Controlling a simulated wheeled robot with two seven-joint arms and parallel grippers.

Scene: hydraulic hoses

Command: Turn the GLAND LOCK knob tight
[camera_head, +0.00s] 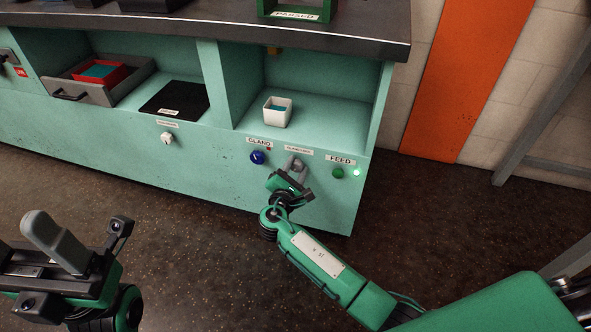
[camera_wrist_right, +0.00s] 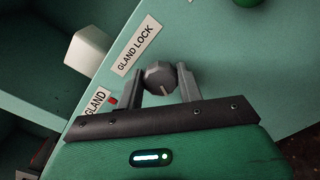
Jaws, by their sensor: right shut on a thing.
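The GLAND LOCK knob (camera_wrist_right: 159,77) is a dark grey round knob with a pale pointer line, on the teal cabinet front. Its GLAND LOCK label (camera_wrist_right: 139,50) is beside it in the right wrist view; the same label (camera_head: 299,150) sits just above my gripper in the head view. My right gripper (camera_head: 294,164) is shut on the knob, with one finger on each side of it. In the head view the gripper hides the knob. My left gripper (camera_head: 57,243) is at the lower left, away from the cabinet; its finger gap is not clear.
A blue GLAND knob (camera_head: 257,157) is left of my right gripper. A green FEED button (camera_head: 338,173) and a lit green lamp (camera_head: 356,173) are to its right. A white knob (camera_head: 167,138) is farther left. A white bin (camera_head: 277,112) stands on the shelf above.

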